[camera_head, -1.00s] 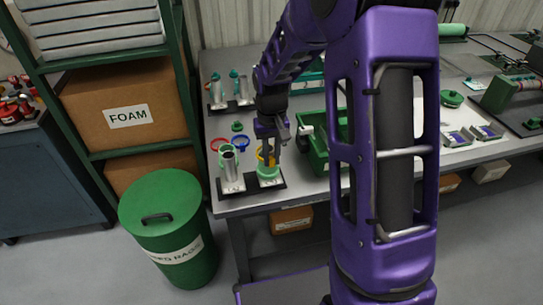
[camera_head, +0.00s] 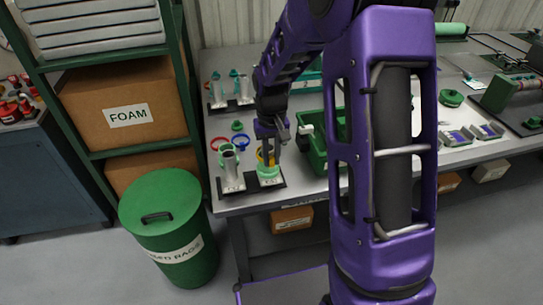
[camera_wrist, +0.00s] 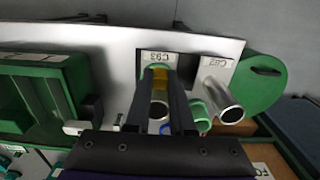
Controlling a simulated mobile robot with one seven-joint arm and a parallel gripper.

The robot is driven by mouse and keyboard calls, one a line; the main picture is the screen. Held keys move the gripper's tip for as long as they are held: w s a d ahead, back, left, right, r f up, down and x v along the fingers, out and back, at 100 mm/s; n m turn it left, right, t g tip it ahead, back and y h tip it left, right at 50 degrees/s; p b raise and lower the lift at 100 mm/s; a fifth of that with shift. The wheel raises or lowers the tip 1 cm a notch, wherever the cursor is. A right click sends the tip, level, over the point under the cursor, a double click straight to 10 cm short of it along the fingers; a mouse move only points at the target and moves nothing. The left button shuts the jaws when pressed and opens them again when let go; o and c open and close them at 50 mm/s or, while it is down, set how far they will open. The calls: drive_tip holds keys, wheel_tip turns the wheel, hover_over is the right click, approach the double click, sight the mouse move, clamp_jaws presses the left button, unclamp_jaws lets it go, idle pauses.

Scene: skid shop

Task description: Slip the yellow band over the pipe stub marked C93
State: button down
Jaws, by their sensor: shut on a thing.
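The pipe stub marked C93 (camera_wrist: 158,108) stands upright on its base plate at the bench's front edge, its open end between my fingers in the wrist view. My gripper (camera_wrist: 160,74) points down over it, shut on the yellow band (camera_wrist: 160,82). The band appears to be around the stub, below its open end; the fingers hide most of it. In the head view a small part of the yellow band (camera_head: 260,155) shows beside my gripper (camera_head: 268,161), above a green collar (camera_head: 268,172) low on the stub.
A second grey stub (camera_head: 230,168) stands close at the left, also in the wrist view (camera_wrist: 224,100). Red (camera_head: 217,143) and blue (camera_head: 241,143) rings lie behind. A green crate (camera_head: 315,155) is close at the right. A green bin (camera_head: 165,225) stands on the floor.

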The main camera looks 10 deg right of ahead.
drive_tip(key=shift+f+b, duration=0.4)
drive_tip(key=shift+f, duration=0.45)
idle(1.2)
drive_tip(key=shift+f, duration=0.3)
drive_tip(key=shift+f+b, duration=0.2)
drive_tip(key=shift+b, duration=0.1)
drive_tip(key=shift+f, duration=0.3)
drive_tip(key=shift+f, duration=0.15)
idle(0.5)
drive_tip(key=shift+f+b, duration=0.35)
drive_tip(key=shift+b, duration=0.1)
drive_tip(key=shift+f, duration=0.3)
idle(0.3)
drive_tip(key=c, duration=0.7)
unclamp_jaws()
